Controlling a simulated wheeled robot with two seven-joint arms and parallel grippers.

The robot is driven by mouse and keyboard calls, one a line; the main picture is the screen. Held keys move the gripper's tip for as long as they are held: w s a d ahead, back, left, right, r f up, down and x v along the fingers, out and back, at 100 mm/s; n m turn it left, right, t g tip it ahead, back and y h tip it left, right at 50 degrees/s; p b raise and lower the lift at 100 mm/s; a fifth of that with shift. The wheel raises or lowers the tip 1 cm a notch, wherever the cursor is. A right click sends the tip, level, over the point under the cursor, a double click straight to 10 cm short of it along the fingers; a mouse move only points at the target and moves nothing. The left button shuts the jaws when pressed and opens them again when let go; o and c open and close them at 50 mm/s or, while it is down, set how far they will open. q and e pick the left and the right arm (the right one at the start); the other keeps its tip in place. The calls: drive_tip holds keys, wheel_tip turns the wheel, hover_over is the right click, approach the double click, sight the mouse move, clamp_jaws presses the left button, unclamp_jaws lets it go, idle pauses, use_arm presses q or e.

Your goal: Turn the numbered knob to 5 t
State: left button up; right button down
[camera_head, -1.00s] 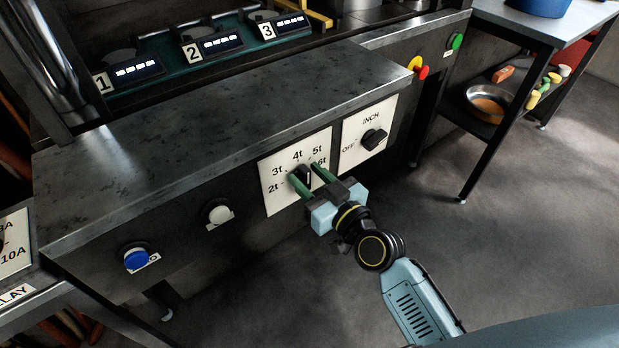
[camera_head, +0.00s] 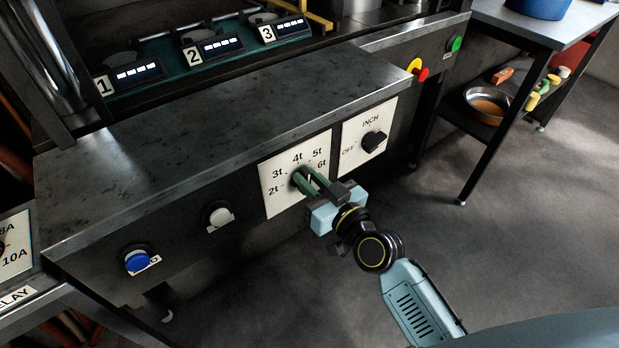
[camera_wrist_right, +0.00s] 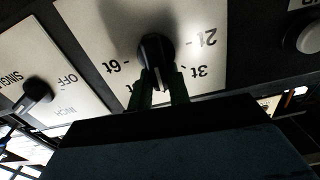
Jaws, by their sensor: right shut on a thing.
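The numbered knob sits on a white panel (camera_head: 271,205) marked 2t to 6t on the dark machine front. My right gripper (camera_head: 304,176) has its green fingers closed on the knob, which they mostly hide in the head view. In the right wrist view the black knob (camera_wrist_right: 156,48) lies between the two fingertips (camera_wrist_right: 160,86). A pale line on it points down in that upside-down picture, toward the top of the scale. The 4t mark is hidden there, so the exact setting cannot be told. My left gripper is out of view.
An OFF/INCH knob (camera_head: 373,141) is just right of the panel. A white button (camera_head: 219,214) and a blue button (camera_head: 136,260) are to the left. A red emergency button (camera_head: 421,73) and a green button (camera_head: 455,43) are farther right. The metal ledge (camera_head: 220,130) overhangs above.

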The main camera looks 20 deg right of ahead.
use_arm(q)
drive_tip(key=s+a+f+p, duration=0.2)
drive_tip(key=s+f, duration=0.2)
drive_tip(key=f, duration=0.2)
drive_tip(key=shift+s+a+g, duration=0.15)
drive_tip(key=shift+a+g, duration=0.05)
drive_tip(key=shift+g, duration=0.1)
use_arm(e)
drive_tip(key=shift+w+d+f+m, duration=0.1)
drive_tip(key=shift+d+m, duration=0.1)
drive_tip(key=shift+m, duration=1.1)
drive_tip(key=shift+w+d+f+m, duration=0.1)
drive_tip(key=shift+d+m, duration=0.1)
drive_tip(key=shift+m, duration=1.1)
drive_tip(key=shift+w+d+f+m, duration=0.1)
drive_tip(key=shift+d+m, duration=0.1)
drive_tip(key=shift+m, duration=1.1)
drive_tip(key=c, duration=1.3)
unclamp_jaws()
use_arm(q)
drive_tip(key=shift+p, duration=0.3)
use_arm(e)
drive_tip(key=shift+s, duration=0.15)
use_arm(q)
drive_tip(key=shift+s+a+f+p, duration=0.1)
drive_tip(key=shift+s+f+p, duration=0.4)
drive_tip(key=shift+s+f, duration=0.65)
use_arm(e)
drive_tip(key=v, duration=1.3)
drive_tip(key=shift+s+r, duration=0.1)
